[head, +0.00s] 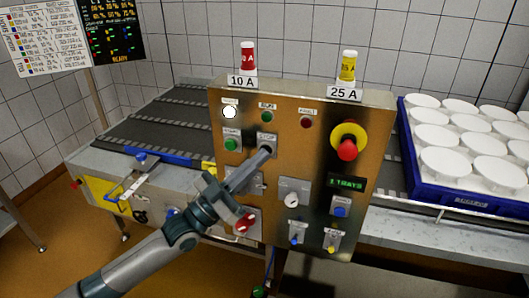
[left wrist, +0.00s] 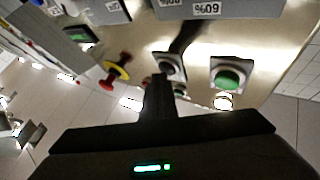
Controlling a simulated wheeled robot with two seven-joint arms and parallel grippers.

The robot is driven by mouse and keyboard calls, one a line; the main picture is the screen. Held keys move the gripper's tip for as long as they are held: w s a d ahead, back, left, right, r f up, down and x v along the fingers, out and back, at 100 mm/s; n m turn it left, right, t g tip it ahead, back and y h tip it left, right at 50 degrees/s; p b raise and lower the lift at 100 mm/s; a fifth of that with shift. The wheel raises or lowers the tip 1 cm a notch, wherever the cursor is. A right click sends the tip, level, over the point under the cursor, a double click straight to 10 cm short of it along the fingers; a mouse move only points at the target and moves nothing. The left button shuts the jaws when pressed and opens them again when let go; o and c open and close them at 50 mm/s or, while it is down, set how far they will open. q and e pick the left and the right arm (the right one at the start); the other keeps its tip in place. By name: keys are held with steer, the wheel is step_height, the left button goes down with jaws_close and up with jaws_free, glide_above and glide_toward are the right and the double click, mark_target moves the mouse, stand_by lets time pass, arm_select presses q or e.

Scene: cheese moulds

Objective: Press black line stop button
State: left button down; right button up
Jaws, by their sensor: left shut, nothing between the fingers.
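The metal control panel (head: 325,115) carries a grey square plate marked STOP (head: 266,139), right of the green start button (head: 231,144). My left gripper (head: 265,152) comes in from the lower left, shut and empty, with its tip at the lower part of the STOP plate. The tip covers most of the button there. In the left wrist view the black stop button (left wrist: 168,63) shows on its plate just beyond my shut fingers (left wrist: 158,85). I cannot tell whether the tip touches it. The green button (left wrist: 228,78) is beside it. My right gripper is not in view.
A red emergency knob on a yellow ring (head: 347,149) sits right on the panel. A red switch (head: 245,222), a grey selector (head: 292,199) and a blue button (head: 340,211) lie lower. A conveyor (head: 160,120) runs left; a blue crate (head: 408,170) with white moulds stands right.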

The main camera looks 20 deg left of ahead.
arm_select(q)
steer(key=shift+s, duration=0.15)
steer(key=shift+s+p, duration=0.45)
steer(key=shift+s, duration=0.3)
steer(key=s+p, duration=0.2)
steer(key=s, duration=0.3)
steer(key=shift+a, duration=0.15)
stand_by(0.8)
